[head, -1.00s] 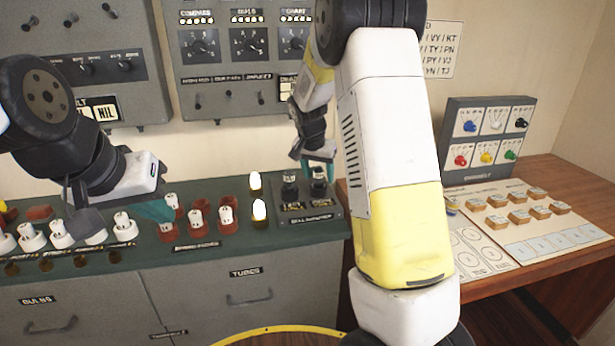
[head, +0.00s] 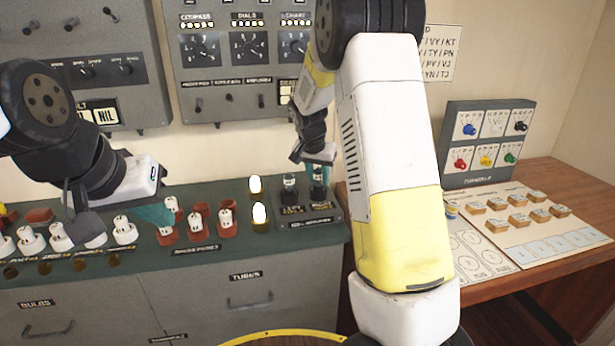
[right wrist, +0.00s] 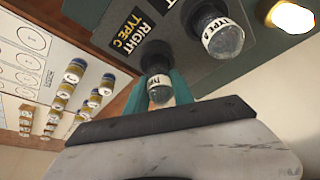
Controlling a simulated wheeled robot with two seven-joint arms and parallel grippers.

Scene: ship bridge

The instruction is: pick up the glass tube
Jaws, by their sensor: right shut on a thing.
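A small glass tube with a white label (right wrist: 160,88) stands at the dark socket beside the "RIGHT TYPE C" label in the right wrist view. My right gripper (right wrist: 158,92) has its teal fingers on both sides of it and is shut on it.
Two lit bulbs (head: 259,214) stand left of the holder. White bulbs (head: 60,238) and red sockets (head: 197,225) line the green counter. A wooden desk (head: 560,185) at the right carries small blocks and a switch box (head: 488,140). Grey wall panels (head: 240,60) rise behind.

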